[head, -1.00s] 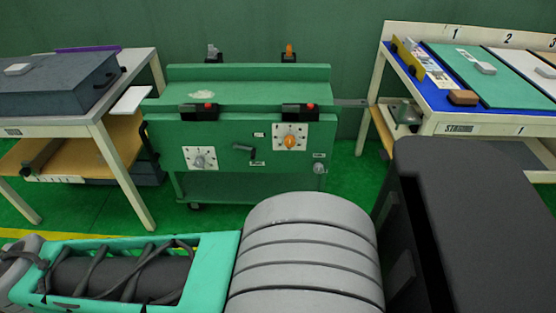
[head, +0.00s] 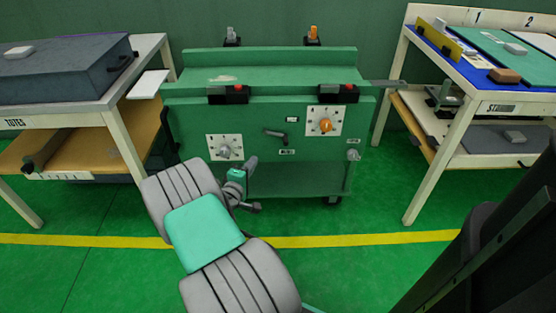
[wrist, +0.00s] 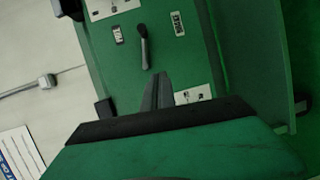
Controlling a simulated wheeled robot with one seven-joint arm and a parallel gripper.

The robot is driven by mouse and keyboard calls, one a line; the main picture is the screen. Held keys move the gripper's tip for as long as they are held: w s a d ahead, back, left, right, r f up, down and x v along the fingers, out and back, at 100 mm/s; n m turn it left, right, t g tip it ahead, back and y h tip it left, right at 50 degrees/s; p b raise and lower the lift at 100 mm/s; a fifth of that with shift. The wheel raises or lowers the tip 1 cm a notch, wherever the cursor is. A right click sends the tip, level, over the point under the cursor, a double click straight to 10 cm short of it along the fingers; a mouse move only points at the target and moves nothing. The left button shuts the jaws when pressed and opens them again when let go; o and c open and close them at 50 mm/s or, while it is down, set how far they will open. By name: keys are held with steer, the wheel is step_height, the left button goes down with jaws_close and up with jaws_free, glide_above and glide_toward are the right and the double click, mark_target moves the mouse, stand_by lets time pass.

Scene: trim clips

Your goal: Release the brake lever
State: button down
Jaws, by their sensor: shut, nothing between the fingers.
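A dark lever (head: 274,134) is on the front panel of the green cart (head: 200,115), between two white dial plates. It lies nearly level, its end to the right. Small labels sit beside it, too small to read. The lever also shows in the wrist view (wrist: 144,45), just beyond my fingertips. My gripper (head: 252,163) is in front of the panel, below and left of the lever in the head view. In the wrist view my gripper (wrist: 160,78) is shut and empty, apart from the lever.
A grey knob (head: 224,152) and an orange knob (head: 325,125) sit on the dial plates. Two black latches with red buttons (head: 228,94) are on the cart's upper edge. Tables stand left (head: 120,95) and right (head: 415,75).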

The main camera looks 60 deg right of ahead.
steer(key=s+f+n+t+h, duration=0.2)
steer(key=s+f+n, duration=0.1)
steer(key=n, duration=0.3)
steer(key=s+r+x, duration=0.1)
steer(key=s+x, duration=0.1)
steer(key=x, duration=0.9)
steer(key=shift+s+d+r+t, duration=0.15)
steer(key=shift+s+d+t, duration=0.15)
steer(key=shift+s, duration=0.3)
